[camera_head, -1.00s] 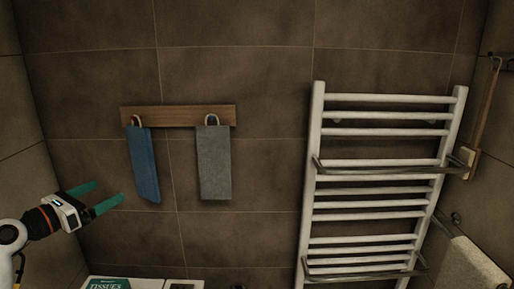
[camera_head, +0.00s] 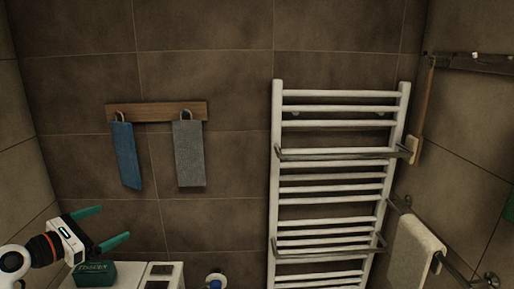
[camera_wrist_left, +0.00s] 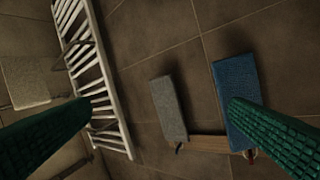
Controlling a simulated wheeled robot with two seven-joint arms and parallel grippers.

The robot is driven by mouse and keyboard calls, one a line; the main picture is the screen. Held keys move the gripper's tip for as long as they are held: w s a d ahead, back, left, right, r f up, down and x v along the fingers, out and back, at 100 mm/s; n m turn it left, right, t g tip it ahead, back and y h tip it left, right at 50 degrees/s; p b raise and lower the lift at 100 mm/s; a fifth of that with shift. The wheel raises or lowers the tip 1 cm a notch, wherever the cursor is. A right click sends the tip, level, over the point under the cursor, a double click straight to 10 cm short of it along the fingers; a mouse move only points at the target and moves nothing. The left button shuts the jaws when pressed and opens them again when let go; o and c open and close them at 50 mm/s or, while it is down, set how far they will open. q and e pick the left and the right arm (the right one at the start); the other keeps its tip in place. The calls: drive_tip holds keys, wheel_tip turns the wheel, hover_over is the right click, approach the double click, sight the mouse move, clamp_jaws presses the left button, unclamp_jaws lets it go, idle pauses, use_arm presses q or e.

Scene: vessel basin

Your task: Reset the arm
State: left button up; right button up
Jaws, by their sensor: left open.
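My left gripper (camera_head: 112,229) is at the lower left of the head view. Its two green fingers are apart, with nothing between them. It is in front of and below the blue cloth (camera_head: 127,156), which hangs from a wooden rack (camera_head: 157,112) beside a grey cloth (camera_head: 189,154). In the left wrist view both green fingers show wide apart at the sides. There the blue cloth (camera_wrist_left: 236,85) is partly behind the right finger, and the grey cloth (camera_wrist_left: 167,108) shows between the fingers. My right gripper is in neither view.
A white towel radiator (camera_head: 334,182) stands against the tiled wall. A beige towel (camera_head: 411,254) hangs on a rail at the right, below a long-handled brush (camera_head: 423,105). A green tissue box (camera_head: 95,273) sits on a white surface below my left gripper.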

use_arm(q)
drive_tip(key=s+d+f+m+g+y, duration=0.1)
drive_tip(key=s+d+f+m+g, duration=0.1)
drive_tip(key=s+d+f+m, duration=0.45)
drive_tip(key=s+d+f+m+g+y, duration=0.1)
drive_tip(key=s+d+f+m+g, duration=0.2)
drive_tip(key=f, duration=0.6)
drive_tip(key=s+d+f+m+g+y, duration=0.1)
drive_tip(key=s+d+f+m+g, duration=0.1)
drive_tip(key=s+d+f+m, duration=0.35)
drive_tip(key=s+d+f+m+g+y, duration=0.1)
drive_tip(key=s+f+m+g+y, duration=0.15)
drive_tip(key=s+m, duration=0.6)
drive_tip(key=s+f+m+g+y, duration=0.1)
drive_tip(key=s+f+m+y, duration=0.15)
drive_tip(key=s+m, duration=0.65)
drive_tip(key=s+f+n+g, duration=0.1)
drive_tip(key=s+f+n, duration=0.1)
drive_tip(key=f, duration=1.1)
drive_tip(key=s+f+n+g, duration=0.1)
drive_tip(key=s+f, duration=0.1)
drive_tip(key=f, duration=1.2)
drive_tip(key=s+a+f, duration=0.3)
drive_tip(key=s+f, duration=1.2)
drive_tip(key=s, duration=0.1)
drive_tip(key=shift+s+f+g, duration=0.15)
drive_tip(key=shift+f+g, duration=0.2)
drive_tip(key=shift+f, duration=0.05)
